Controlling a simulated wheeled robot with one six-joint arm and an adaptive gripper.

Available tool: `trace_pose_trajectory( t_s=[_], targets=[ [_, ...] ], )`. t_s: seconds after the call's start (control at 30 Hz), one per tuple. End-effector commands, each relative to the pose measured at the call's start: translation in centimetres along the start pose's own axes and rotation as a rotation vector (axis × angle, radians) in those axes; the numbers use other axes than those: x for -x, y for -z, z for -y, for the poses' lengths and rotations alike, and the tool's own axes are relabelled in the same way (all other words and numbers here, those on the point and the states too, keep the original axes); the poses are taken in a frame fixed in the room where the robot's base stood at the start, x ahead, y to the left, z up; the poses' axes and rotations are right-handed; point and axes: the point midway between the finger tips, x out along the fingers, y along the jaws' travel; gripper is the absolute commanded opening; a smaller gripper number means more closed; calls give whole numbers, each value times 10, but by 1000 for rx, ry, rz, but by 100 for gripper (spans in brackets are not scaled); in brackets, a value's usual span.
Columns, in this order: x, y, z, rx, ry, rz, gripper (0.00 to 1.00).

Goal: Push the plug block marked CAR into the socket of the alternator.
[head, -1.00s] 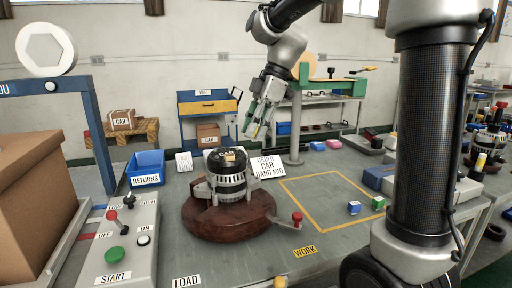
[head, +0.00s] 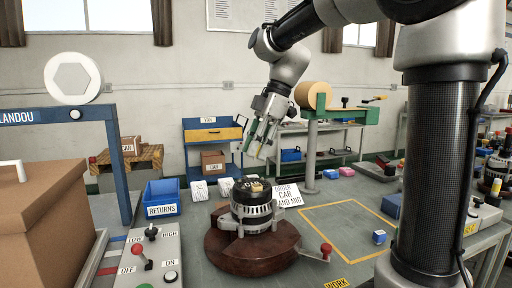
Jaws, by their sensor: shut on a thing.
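The alternator (head: 257,211), a silver ribbed body with a black top, stands upright on a round dark red-brown turntable (head: 232,259). A small tan-yellow piece shows on its top. My gripper (head: 259,150) hangs in the air above and behind the alternator in the picture, pointing down, apart from it. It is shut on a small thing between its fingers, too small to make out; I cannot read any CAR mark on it. The alternator's socket cannot be made out either. A sign reading CAR (head: 287,195) stands behind the alternator.
A blue RETURNS bin (head: 161,198) and white boxes stand at the back left. A red-knobbed handle (head: 326,248) sticks out from the turntable. A control panel (head: 150,262) is at the front left.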

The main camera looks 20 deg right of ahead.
Motion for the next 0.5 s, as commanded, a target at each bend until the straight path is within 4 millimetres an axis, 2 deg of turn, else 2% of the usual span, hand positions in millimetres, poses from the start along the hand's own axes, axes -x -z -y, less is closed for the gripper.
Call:
trace_pose_trajectory(
  t_s=[0.17, 0.5],
  targets=[
    [-6, -2, 0, 0, 2, 0, 12],
    [-36, -15, 0, 0, 1, 0, 12]
  ],
)
